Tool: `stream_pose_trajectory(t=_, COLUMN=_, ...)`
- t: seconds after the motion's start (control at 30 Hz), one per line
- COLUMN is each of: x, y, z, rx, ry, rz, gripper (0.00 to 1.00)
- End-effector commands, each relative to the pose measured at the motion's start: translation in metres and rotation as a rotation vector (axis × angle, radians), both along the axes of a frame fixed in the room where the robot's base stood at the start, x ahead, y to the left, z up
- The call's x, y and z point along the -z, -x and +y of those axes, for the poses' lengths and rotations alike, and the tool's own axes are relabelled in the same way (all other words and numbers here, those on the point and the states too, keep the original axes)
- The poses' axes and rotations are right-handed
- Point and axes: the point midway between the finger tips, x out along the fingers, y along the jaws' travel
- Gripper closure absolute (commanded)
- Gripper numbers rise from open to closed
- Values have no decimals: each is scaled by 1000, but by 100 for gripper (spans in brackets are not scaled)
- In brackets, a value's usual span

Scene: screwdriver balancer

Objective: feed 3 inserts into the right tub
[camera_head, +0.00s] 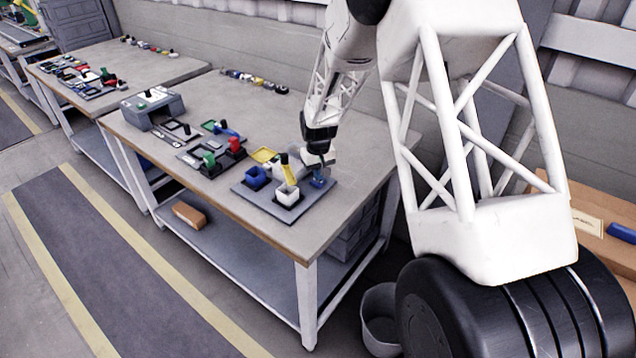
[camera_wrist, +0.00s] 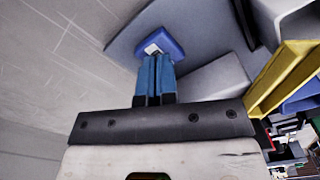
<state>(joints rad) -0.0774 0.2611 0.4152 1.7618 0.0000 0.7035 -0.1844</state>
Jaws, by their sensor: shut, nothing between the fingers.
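My gripper (camera_head: 321,163) is over the right end of the grey board (camera_head: 262,201) on the near table. In the wrist view its two blue fingers (camera_wrist: 155,80) are shut together and empty. Just beyond the fingertips lies a blue square piece with a white centre (camera_wrist: 158,44); it also shows below my gripper in the head view (camera_head: 318,182). A white tub (camera_head: 287,194) stands to the left of my gripper, with a blue tub (camera_head: 256,178) further left. I cannot tell whether any inserts lie inside the tubs.
A yellow upright piece (camera_head: 284,159) rises behind the white tub. A yellow tray (camera_head: 263,155) is at the back of the board. Red, green and blue parts (camera_head: 213,152) and a grey box (camera_head: 152,105) stand further left. The table's front right corner is bare.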

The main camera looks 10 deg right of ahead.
Motion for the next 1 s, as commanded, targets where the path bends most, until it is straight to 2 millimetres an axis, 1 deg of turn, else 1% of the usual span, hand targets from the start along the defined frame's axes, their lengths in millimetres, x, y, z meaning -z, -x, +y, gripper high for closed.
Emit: stream_pose_trajectory(t=1.0, x=11, y=0, z=0, rx=0, ry=0, rz=0, gripper=100)
